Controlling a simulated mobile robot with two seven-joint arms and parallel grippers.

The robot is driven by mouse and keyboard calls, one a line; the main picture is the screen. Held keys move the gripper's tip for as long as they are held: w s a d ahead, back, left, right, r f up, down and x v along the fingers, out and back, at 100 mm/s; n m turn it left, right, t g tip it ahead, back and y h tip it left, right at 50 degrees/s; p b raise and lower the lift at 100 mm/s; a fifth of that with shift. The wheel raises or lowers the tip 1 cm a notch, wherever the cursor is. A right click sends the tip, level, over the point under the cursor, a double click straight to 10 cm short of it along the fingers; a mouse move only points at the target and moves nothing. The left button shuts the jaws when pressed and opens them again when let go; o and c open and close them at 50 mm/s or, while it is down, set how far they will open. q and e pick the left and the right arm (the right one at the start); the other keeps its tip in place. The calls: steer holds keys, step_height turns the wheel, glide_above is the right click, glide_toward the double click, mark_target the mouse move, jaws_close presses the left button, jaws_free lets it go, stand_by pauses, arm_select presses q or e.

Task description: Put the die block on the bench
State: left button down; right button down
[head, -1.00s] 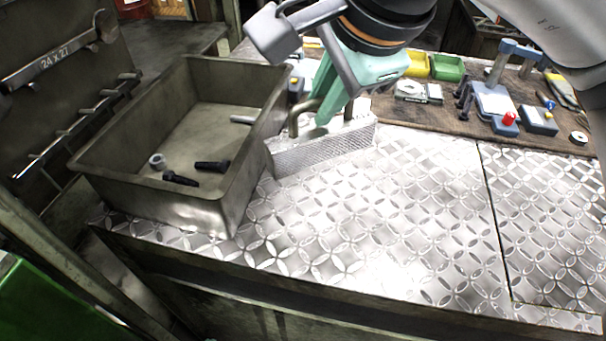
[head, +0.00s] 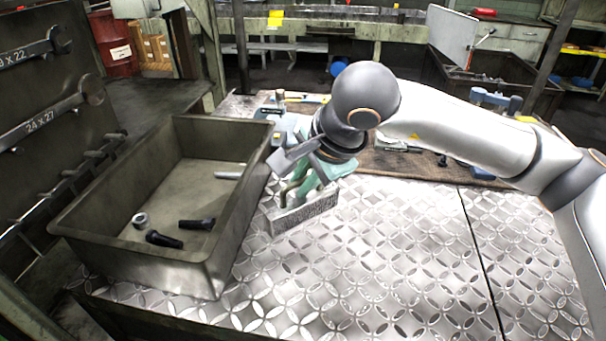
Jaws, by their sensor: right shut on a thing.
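The die block (head: 306,213) is a grey metal block with a textured side and a bent handle on top. It is on or just above the patterned metal bench top (head: 390,250), to the right of the metal tray; I cannot tell whether it touches. My right gripper (head: 299,188) comes down from above and is shut on the block's handle. The wrist hides part of the handle and the block's far side. My left gripper is not in view.
The deep metal tray (head: 215,268) on the left holds dark bolts (head: 165,240), a nut (head: 140,220) and a pale rod (head: 229,175). A brown mat (head: 400,162) with tools lies behind. The bench's front and right are clear.

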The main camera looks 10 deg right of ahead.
steer(key=w+f, duration=0.2)
steer(key=f, duration=0.1)
steer(key=f+p, duration=0.1)
steer(key=shift+w+d+f, duration=0.2)
steer(key=shift+w+f, duration=0.15)
steer(key=shift+w, duration=0.05)
steer(key=shift+f, duration=0.45)
steer(key=shift+f, duration=0.15)
steer(key=c, duration=0.9)
jaws_free()
steer(key=shift+s+f, duration=0.2)
steer(key=b+v, duration=0.1)
steer(key=v, duration=1.1)
steer(key=shift+r, duration=0.15)
